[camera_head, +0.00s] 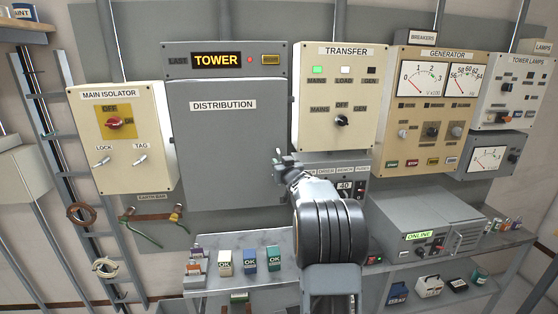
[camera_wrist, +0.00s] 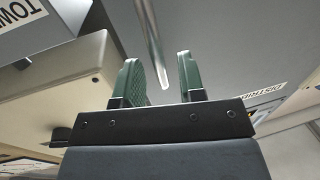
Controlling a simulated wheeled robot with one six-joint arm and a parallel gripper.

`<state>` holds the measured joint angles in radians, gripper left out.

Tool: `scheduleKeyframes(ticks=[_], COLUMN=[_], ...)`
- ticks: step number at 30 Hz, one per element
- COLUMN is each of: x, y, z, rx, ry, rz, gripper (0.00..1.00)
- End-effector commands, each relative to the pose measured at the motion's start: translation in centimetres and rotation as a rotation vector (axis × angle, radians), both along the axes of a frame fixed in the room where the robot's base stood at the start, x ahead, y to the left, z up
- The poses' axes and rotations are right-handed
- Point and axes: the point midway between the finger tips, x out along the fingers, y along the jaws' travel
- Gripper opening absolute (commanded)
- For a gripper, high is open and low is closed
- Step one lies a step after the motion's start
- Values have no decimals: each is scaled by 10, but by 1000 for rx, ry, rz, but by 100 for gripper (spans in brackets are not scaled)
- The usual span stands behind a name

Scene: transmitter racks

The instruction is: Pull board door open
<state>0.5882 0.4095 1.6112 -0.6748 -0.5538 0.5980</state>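The grey board door (camera_head: 228,150), labelled DISTRIBUTION, looks closed on the wall board. My gripper (camera_head: 283,158) is at its right edge, about mid-height. In the wrist view my gripper (camera_wrist: 157,58) has its two green-padded fingers apart. A thin metal bar (camera_wrist: 150,30), apparently the door's handle, runs down between the fingers, with a gap visible on each side. My gripper and arm hide the handle in the head view.
The cream TRANSFER panel (camera_head: 335,105) stands close right of the door and above my arm. The MAIN ISOLATOR box (camera_head: 125,160) is at the left. A shelf (camera_head: 210,280) with small blocks is below. A grey ONLINE unit (camera_head: 410,215) is at the right.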

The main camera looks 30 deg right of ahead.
Motion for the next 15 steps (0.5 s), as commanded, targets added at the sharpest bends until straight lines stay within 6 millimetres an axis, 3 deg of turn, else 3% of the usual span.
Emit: scheduleKeyframes(ticks=[6, 15], x=[15, 17], y=[-4, -5], z=[1, 0], rx=[-1, -1], ry=[0, 0], rz=[0, 0], gripper=[36, 36])
